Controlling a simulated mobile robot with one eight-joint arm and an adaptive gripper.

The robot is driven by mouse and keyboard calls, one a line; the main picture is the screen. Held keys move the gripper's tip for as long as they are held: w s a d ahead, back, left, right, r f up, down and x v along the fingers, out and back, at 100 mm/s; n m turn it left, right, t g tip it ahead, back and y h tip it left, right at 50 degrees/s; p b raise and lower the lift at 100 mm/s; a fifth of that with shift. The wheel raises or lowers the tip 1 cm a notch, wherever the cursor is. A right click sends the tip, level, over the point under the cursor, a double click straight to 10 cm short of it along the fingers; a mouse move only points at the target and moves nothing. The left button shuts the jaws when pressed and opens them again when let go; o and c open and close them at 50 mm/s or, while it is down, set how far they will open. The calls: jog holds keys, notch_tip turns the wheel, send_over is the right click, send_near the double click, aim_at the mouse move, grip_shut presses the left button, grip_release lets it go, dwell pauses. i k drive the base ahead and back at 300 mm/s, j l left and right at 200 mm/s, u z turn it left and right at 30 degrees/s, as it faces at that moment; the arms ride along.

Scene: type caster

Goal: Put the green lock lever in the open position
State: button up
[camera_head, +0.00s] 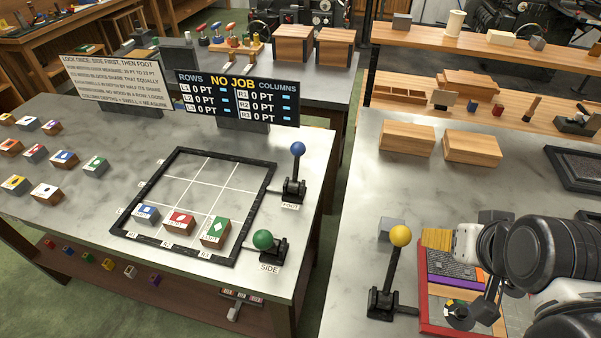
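The green lock lever (262,240) is on the left table beside the lower right corner of the black frame (187,253). Its round green knob sits low, leaning left from a black base (276,247) toward the frame, above a label reading SIDE. I cannot tell from this view whether it touches the frame. My gripper (474,314) is at the lower right, over the red-edged tray on the right table, well apart from the green lever. Its fingers are partly hidden and small, so whether it is open or shut is unclear.
A blue-knobbed lever (297,150) stands upright by the frame's right side. A yellow-knobbed lever (400,237) stands on the right table, left of my arm. Blocks, including a green-marked one (215,232), lie inside the frame. A gap separates the two tables.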

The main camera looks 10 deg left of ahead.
aim_at(263, 239)
jog(key=k+j+u, duration=0.1)
jog(key=j+u, duration=0.15)
jog(key=u, duration=0.2)
jog(key=k+j+u, duration=0.1)
jog(key=j+u, duration=0.15)
jog(key=u, duration=0.25)
